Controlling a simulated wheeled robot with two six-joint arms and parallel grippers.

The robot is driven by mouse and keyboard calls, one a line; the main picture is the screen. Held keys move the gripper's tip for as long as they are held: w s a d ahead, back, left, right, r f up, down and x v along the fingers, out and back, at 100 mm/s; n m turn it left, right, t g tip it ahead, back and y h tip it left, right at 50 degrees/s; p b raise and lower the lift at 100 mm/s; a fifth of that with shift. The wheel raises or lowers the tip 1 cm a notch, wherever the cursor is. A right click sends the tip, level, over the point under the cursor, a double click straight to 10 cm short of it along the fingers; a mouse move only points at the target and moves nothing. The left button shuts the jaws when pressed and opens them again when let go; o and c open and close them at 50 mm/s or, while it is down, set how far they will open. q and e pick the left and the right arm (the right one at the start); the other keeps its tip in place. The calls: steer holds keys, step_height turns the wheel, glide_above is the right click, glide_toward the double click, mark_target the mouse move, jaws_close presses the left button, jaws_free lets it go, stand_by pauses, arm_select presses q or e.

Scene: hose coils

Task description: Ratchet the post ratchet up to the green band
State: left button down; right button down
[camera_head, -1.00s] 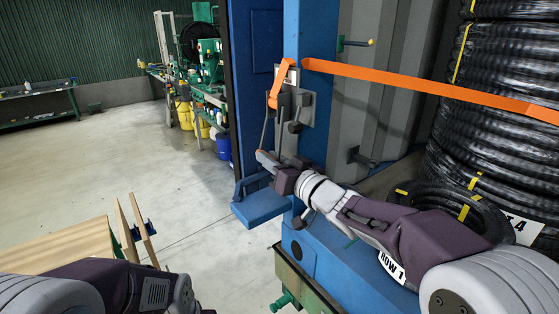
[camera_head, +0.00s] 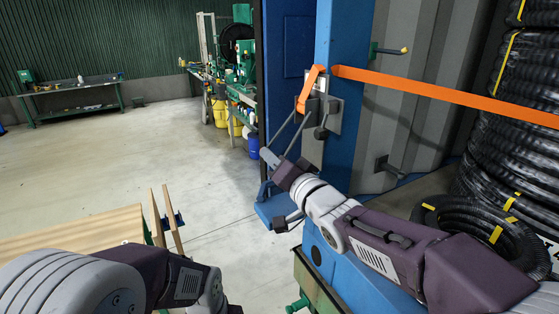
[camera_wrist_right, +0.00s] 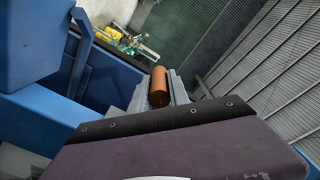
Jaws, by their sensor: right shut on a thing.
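The post ratchet (camera_head: 322,116) is a grey metal piece on the front of the blue post (camera_head: 341,55). An orange strap (camera_head: 430,91) runs from it to the right, and a loose orange tail (camera_head: 309,88) hangs beside it. The ratchet's lever (camera_head: 283,132) slants down and left, out from the post. My right gripper (camera_head: 268,157) is shut on the lever's lower end. The right wrist view shows the orange-brown handle grip (camera_wrist_right: 159,88) between the jaws. I cannot make out a green band. My left arm shows at bottom left; its gripper is out of view.
Black hose coils (camera_head: 515,140) stand at the right, with a smaller coil (camera_head: 480,225) lying in front. A blue ledge (camera_head: 277,209) juts out below my right gripper. A wooden tabletop (camera_head: 75,238) lies at lower left. The floor beyond is open.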

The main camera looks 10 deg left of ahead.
steer(key=shift+a+r, duration=0.1)
steer(key=shift+r, duration=0.15)
